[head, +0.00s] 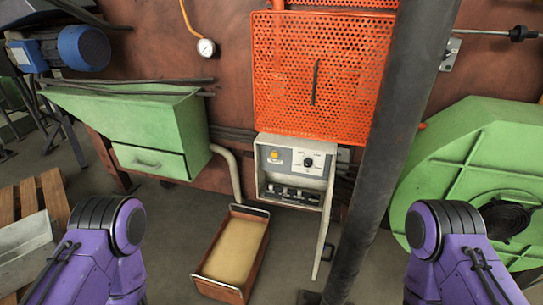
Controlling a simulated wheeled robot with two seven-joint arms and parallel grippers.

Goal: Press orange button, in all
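A small round orange button (275,155) sits on the upper left of a grey control panel. The panel is the front of a light grey control box (258,170) on the furnace wall. A black knob (309,162) is to the right of the button on the same panel. Below them is an open lower section with several dark components. Only purple links of my two arms show, at the lower left and lower right, well apart from the box. Neither gripper is in the frame. Nothing touches the button.
The box's open door (326,225) hangs at its right. A thick dark pole (385,150) stands just right of the box. A tray (233,252) of tan material lies on the floor below. Green machines flank the box: a bin (160,120) left, a round housing (470,150) right.

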